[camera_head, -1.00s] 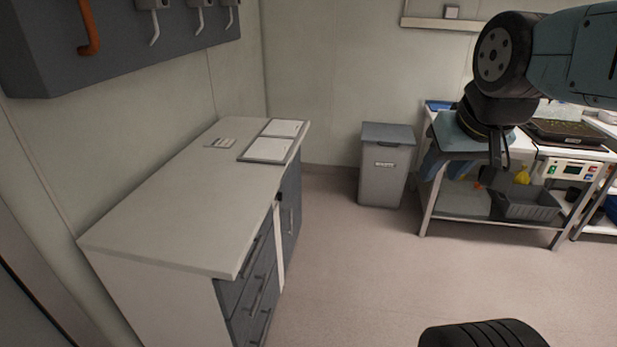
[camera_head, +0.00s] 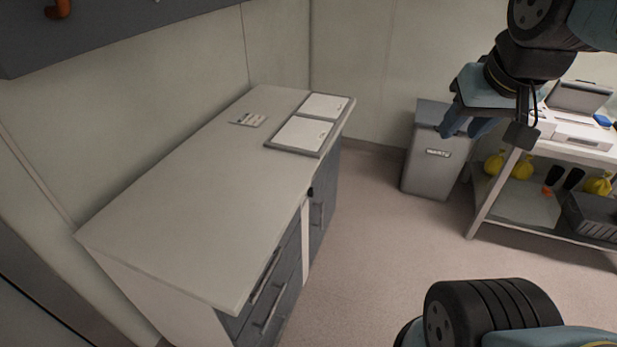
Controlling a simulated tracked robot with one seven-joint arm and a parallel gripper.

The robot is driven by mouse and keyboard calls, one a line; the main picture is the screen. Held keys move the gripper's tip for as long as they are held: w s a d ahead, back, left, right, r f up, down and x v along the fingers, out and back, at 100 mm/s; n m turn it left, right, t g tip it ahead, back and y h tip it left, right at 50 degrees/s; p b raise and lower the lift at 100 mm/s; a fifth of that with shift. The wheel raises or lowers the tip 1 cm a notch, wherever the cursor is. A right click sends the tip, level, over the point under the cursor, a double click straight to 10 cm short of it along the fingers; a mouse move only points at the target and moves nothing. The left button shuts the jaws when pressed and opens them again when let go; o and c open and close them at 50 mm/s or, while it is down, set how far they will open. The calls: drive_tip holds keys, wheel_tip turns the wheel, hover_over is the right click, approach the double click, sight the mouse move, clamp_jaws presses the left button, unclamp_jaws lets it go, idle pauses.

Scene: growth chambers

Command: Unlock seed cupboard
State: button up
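A grey-fronted cabinet under a pale countertop (camera_head: 190,215) stands at the left; it has drawers (camera_head: 268,305) at the near end and a door (camera_head: 322,205) with a bar handle at the far end. A small black fitting (camera_head: 311,192), perhaps a lock, sits at the top beside the door. No label naming it the seed cupboard is legible. The door looks closed. My gripper (camera_head: 462,128) hangs at the upper right, in front of the bin and away from the cabinet. Its fingers are partly hidden, and nothing is clearly held.
A small card or label (camera_head: 249,120) and a grey board with two white sheets (camera_head: 305,130) lie on the countertop. A grey bin (camera_head: 435,165) stands behind my gripper. A shelved bench (camera_head: 530,205) with yellow bags is at the right. Floor (camera_head: 390,240) before the cabinet is clear.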

drive_tip(key=shift+w, duration=0.15)
drive_tip(key=w+a+f+m+g+y, duration=0.4)
drive_tip(key=w+a+f+y, duration=0.1)
drive_tip(key=w+f, duration=0.45)
drive_tip(key=w+a+f+m+g+y, duration=0.4)
drive_tip(key=w+a+f+y, duration=0.15)
drive_tip(key=w+f, duration=0.4)
drive_tip(key=m+t+y, duration=0.7)
drive_tip(key=m+t, duration=0.2)
drive_tip(key=m, duration=0.5)
approach(309, 192)
drive_tip(key=r+x, duration=0.1)
drive_tip(key=x, duration=0.6)
drive_tip(key=shift+w+r, duration=0.2)
drive_tip(key=shift+w, duration=0.05)
drive_tip(key=shift+h, duration=0.25)
drive_tip(key=shift+c, duration=0.2)
